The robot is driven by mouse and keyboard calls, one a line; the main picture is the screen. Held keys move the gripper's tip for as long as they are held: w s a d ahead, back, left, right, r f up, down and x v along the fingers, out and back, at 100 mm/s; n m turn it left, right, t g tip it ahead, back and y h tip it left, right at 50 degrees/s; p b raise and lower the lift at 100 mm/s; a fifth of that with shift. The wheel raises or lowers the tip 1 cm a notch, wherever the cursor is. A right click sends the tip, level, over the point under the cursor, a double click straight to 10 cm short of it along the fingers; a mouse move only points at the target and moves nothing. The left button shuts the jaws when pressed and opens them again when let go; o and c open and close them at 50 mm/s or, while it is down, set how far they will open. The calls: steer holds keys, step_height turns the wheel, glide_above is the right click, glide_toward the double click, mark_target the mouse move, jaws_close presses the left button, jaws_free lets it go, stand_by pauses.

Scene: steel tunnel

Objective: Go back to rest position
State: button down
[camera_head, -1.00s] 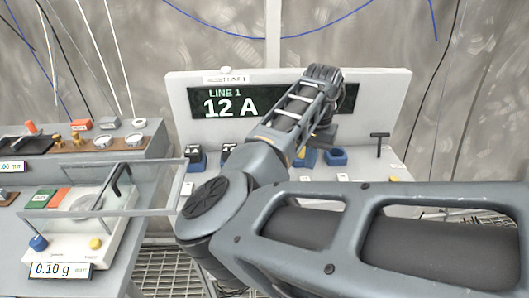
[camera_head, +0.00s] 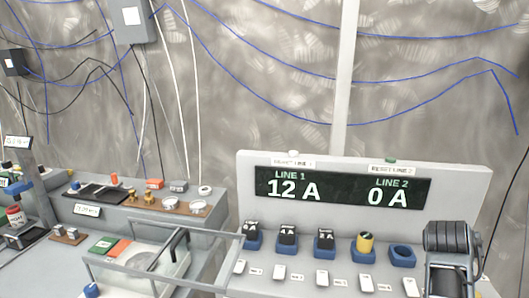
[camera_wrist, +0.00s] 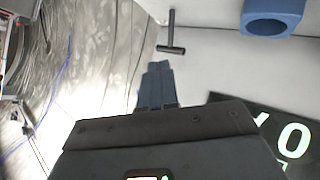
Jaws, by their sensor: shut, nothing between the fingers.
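My gripper (camera_wrist: 155,85) shows in the wrist view with its fingers together and nothing between them. It is near the white panel face, beside a dark T-shaped handle (camera_wrist: 172,40) and apart from it as far as I can tell. An empty blue socket (camera_wrist: 270,18) is at the upper right there. In the head view part of my arm stands at the lower right, in front of the panel's right end; the fingers cannot be made out there.
The panel display (camera_head: 342,190) reads LINE 1 12 A and LINE 2 0 A. Below it are blue sockets, three with black plugs, one with a yellow plug (camera_head: 365,242), and one empty socket (camera_head: 403,254). A glass-sided scale (camera_head: 140,262) stands left. Blue cables cross the wall.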

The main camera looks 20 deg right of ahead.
steer(key=s+a+f+n+t+y, duration=0.2)
steer(key=s+a+n+t, duration=0.25)
steer(key=a, duration=0.35)
steer(key=s+a+f+n+t+y, duration=0.1)
steer(key=s+a+n+t+y, duration=0.3)
steer(key=a, duration=0.5)
steer(key=s+a+f+n+t+y, duration=0.1)
steer(key=s+a+f+n+t, duration=0.15)
steer(key=s+a+n, duration=0.4)
steer(key=s+a+r+m+y, duration=0.2)
steer(key=s+a+r, duration=0.1)
steer(key=s+a, duration=0.3)
steer(key=s+a+r+m+t+y, duration=0.1)
steer(key=s+a+r+m+y, duration=0.1)
steer(key=s+a, duration=0.5)
steer(key=a+r+m, duration=0.1)
steer(key=a, duration=0.3)
steer(key=shift+s+a+r+m, duration=0.15)
steer(key=shift+s+r+m, duration=0.05)
steer(key=shift+r+m, duration=0.15)
